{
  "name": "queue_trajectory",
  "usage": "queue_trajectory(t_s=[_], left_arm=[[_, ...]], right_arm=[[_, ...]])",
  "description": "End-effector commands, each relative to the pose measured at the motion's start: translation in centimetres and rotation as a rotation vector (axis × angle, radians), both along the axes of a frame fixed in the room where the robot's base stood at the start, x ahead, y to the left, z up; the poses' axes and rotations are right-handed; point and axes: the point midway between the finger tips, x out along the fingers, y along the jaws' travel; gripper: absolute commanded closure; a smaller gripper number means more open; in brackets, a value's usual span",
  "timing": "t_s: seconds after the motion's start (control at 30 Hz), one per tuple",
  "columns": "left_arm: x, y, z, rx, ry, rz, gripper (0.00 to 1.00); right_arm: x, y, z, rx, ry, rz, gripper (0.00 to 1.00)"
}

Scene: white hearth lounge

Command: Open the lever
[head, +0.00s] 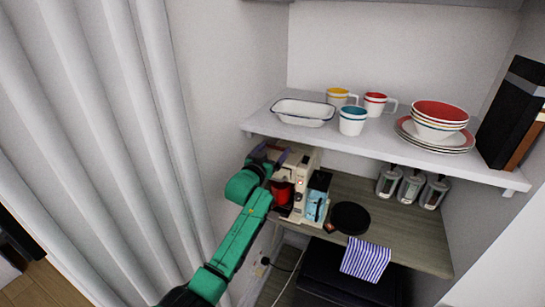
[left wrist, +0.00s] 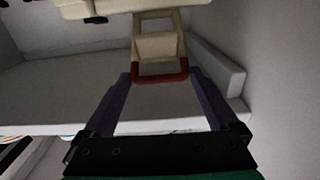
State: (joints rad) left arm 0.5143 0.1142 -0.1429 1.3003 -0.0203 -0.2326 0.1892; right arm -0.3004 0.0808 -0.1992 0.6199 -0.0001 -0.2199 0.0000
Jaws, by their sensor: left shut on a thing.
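The lever is a cream frame with a dark red bar at its end (left wrist: 160,75), seen in the left wrist view. It belongs to a cream coffee machine (head: 313,196) on the wooden counter below the shelf; part of the machine's body (left wrist: 140,5) shows at the top of the wrist view. My left gripper (head: 272,156) is at the machine's upper left side in the head view. In the wrist view its two purple fingers (left wrist: 161,76) are on either side of the red bar, shut on the lever. My arm hides part of the machine. My right gripper is not in view.
A white shelf (head: 270,128) with a dish, cups, bowls and plates overhangs the machine closely. The wooden counter (head: 405,240) holds a black round plate (head: 350,218), several canisters (head: 410,188) and a striped cloth (head: 366,259). A wall stands left of the machine.

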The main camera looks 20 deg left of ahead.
Motion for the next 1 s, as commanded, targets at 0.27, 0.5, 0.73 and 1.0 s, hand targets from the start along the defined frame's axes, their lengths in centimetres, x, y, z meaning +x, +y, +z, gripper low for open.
queue_trajectory(t_s=[0.27, 0.5, 0.73, 1.0], left_arm=[[0.67, 0.02, 1.85, 0.001, -0.019, 0.000, 1.00], [0.75, 0.03, 1.93, 0.001, -0.018, 0.000, 1.00], [0.75, 0.03, 1.94, 0.002, -0.019, 0.000, 0.00], [0.62, 0.01, 1.41, 0.000, -0.008, 0.000, 0.00]], right_arm=[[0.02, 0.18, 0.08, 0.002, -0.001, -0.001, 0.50], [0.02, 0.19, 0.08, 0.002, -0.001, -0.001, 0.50], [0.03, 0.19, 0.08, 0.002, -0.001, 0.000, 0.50], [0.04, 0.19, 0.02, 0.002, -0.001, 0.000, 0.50]])
